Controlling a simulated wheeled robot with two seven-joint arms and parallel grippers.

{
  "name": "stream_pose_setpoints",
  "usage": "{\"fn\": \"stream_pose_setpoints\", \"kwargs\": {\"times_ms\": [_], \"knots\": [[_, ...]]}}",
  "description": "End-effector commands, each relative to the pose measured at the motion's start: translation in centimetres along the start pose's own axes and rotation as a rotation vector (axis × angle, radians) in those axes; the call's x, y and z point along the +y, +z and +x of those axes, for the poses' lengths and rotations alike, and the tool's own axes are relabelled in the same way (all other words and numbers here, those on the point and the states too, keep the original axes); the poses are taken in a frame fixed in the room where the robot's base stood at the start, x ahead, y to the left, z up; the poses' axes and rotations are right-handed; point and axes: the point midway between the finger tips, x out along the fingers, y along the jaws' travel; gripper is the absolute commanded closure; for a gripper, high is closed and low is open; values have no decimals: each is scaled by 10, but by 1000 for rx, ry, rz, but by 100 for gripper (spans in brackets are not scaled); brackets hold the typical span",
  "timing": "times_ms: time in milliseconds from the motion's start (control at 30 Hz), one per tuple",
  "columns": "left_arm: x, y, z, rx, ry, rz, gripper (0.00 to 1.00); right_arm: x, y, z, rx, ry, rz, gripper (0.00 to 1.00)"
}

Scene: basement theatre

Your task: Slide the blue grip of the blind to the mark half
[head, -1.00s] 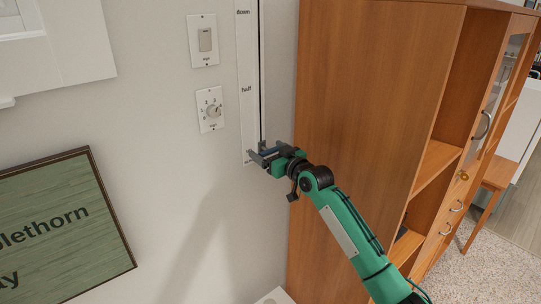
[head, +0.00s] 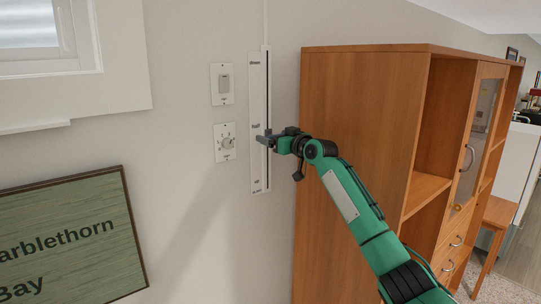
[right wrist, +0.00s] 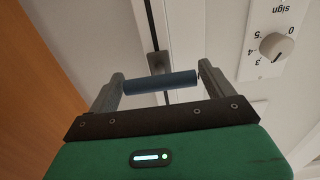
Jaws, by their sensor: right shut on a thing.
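The blind's guide is a tall white strip (head: 259,90) on the wall with a dark slot and printed marks. The mark half (head: 255,126) is partway down it. My right gripper (head: 265,138) is at the slot, slightly below the half lettering, and hides most of the grip in the head view. In the right wrist view the blue grip (right wrist: 160,82) is a cylinder held between the two grey fingers of my right gripper (right wrist: 160,88), with a stem running into the slot. My left gripper is not in view.
A switch plate (head: 222,84) and a dial plate (head: 225,143) are on the wall left of the strip. A wooden cabinet (head: 355,110) stands close on the right. A green sign (head: 70,240) hangs at lower left, below a window (head: 30,30).

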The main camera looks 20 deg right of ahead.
Motion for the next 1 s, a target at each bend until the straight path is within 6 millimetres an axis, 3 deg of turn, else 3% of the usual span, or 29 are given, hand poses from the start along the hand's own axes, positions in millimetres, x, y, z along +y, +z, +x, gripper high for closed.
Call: {"fn": "stream_pose_setpoints", "kwargs": {"times_ms": [233,733,767,800,833,1000], "knots": [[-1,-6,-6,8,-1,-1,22,4,-29,-2,2,-1,-3,56],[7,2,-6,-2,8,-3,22,5,-34,-2,0,-1,-3,56],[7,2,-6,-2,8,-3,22,5,-34,-2,0,-1,-2,13],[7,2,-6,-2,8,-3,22,5,-34,-2,0,-1,-2,5],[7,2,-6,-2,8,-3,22,5,-34,-2,0,-1,-2,0],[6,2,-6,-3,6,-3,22,5,-34,-2,0,-1,-2,0]]}}
